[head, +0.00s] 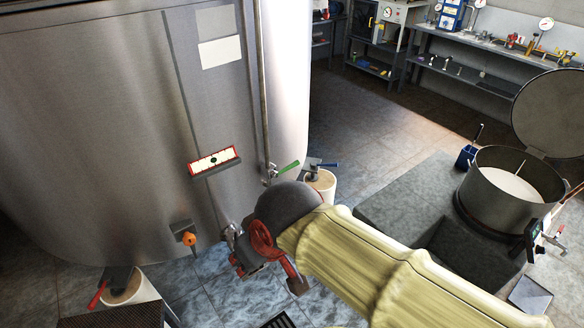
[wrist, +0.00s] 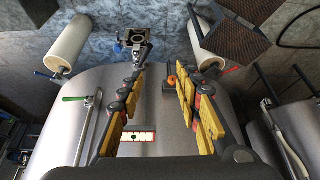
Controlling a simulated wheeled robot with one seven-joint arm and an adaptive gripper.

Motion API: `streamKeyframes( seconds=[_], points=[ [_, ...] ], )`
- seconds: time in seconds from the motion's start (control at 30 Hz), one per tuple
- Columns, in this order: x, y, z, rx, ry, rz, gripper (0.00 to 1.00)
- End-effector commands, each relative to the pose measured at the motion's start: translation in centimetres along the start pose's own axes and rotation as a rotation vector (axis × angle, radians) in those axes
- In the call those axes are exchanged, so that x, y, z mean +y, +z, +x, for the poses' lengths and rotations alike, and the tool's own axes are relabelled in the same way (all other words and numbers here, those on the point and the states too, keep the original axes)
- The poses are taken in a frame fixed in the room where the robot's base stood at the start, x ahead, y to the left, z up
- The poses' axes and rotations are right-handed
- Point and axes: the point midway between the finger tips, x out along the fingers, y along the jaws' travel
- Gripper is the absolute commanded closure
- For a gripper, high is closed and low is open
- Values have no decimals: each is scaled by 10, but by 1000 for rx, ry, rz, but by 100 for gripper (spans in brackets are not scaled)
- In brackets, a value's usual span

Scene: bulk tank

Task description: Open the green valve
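The green valve has a green lever (head: 289,166) at the foot of a thin vertical pipe on the tank front. The lever slants up to the right in the head view. In the wrist view the green lever (wrist: 75,98) is at the left, beside the pipe. My gripper (head: 268,278) is in front of the tank, below the green lever in the head view, with its fingers partly hidden by its own body. In the wrist view my gripper (wrist: 170,70) has its yellow-padded fingers spread with nothing between them. It is apart from the green lever.
The steel tank (head: 100,120) carries a red-framed label (head: 214,159) and an orange knob (head: 189,238). A metal outlet (wrist: 138,42) stands at the tank's lower edge. Legs with a blue lever (head: 325,165) and a red lever (head: 97,295) flank it. An open pot (head: 508,205) stands right.

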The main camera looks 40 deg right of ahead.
Motion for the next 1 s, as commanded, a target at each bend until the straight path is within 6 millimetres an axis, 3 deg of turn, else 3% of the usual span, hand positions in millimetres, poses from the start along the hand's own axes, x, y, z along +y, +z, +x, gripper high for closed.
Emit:
streamKeyframes(
  seconds=[0.23,0.47,0.77,0.9,1.0],
  points=[
    [49,25,63,-280,57,160,66],
    [108,27,140,-373,111,334,66],
    [206,28,267,-238,211,694,66],
    [252,29,326,-82,243,896,66],
    [279,26,358,56,245,1033,66]
  ],
)
